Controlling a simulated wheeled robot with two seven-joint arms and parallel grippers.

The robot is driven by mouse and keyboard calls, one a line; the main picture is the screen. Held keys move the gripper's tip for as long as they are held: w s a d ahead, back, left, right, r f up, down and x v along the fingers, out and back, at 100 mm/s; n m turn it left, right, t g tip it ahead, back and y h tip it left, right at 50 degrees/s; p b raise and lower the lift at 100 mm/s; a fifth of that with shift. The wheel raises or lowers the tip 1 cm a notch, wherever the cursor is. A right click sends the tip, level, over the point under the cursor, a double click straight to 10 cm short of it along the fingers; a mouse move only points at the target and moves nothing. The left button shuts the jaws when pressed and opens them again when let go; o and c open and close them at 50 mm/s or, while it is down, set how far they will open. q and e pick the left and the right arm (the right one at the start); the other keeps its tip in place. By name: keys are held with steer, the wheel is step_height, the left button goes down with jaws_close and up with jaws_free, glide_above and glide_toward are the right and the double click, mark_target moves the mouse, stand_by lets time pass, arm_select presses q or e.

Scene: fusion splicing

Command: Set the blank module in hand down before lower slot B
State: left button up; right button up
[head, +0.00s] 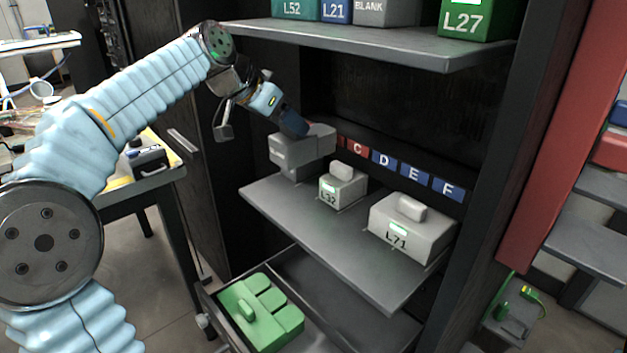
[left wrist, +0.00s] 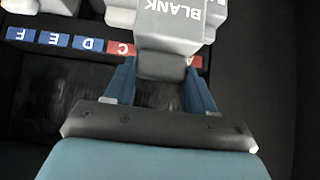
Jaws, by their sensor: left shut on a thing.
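My left gripper (head: 297,128) is shut on the grey blank module (head: 290,153) above the left end of the lower shelf (head: 355,255). In the left wrist view, the gripper (left wrist: 160,68) has its blue fingers on either side of the module (left wrist: 170,25), whose BLANK lettering shows. Slot labels C (head: 357,148), D (head: 384,159), E (head: 416,174) and F (head: 448,189) are readable along the back. The B label is hidden behind the module or gripper. I cannot tell whether the module touches the shelf. My right gripper is out of view.
Grey module L32 (head: 341,188) and larger grey module L71 (head: 408,228) stand on the lower shelf right of the held module. Another grey body (left wrist: 215,14) shows beside it in the wrist view. The upper shelf (head: 370,43) holds several modules. A green module (head: 262,312) lies below.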

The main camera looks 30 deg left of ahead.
mark_target(287, 162)
arm_select(q)
step_height(287, 162, down, 9)
steer(key=shift+f+b, duration=0.15)
steer(key=shift+b, duration=0.55)
steer(key=shift+f, duration=0.15)
steer(key=o, duration=1.4)
steer(key=shift+s+a+r, duration=0.1)
steer(key=shift+r, duration=0.2)
steer(key=v, duration=1.1)
steer(key=shift+s+r, duration=0.25)
steer(key=shift+a, duration=0.1)
